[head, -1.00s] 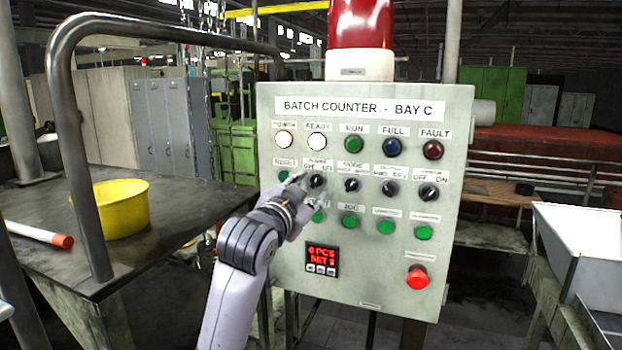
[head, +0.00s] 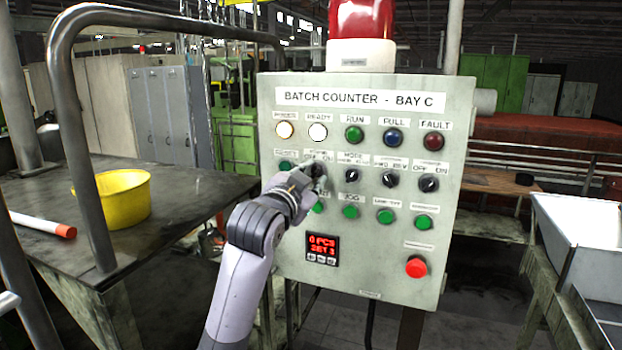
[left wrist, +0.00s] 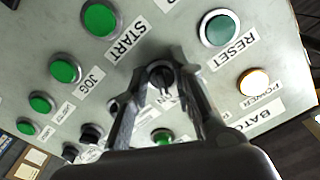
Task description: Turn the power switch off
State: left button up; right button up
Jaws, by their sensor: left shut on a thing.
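The control panel (head: 390,270) is a pale grey-green box headed "BATCH COUNTER - BAY C". The power switch (left wrist: 160,75) is a black rotary knob in the second row, just right of the green RESET button (head: 287,167). My left gripper (head: 316,172) is at this knob, its fingers on either side and shut on it in the left wrist view (left wrist: 158,78). The fingers partly hide the knob and its label, so its exact angle is hard to tell. The POWER lamp (head: 284,130) and READY lamp (head: 318,132) are lit. My right gripper does not show.
Other black selector knobs (head: 352,175) sit right of the gripper, with green buttons (head: 351,212) close below. A red stop button (head: 416,267) is at the lower right. A table with a yellow bowl (head: 123,198) and a metal rail (head: 80,150) stand left.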

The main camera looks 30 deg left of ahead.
pick_arm(q)
grip_shut()
jog(key=shift+n, duration=0.3)
jog(key=n, duration=0.5)
jog(key=shift+d, duration=0.2)
jog(key=n, duration=0.6)
jog(key=shift+w+d, duration=0.1)
jog(key=shift+d, duration=0.1)
jog(key=o, duration=0.8)
grip_release()
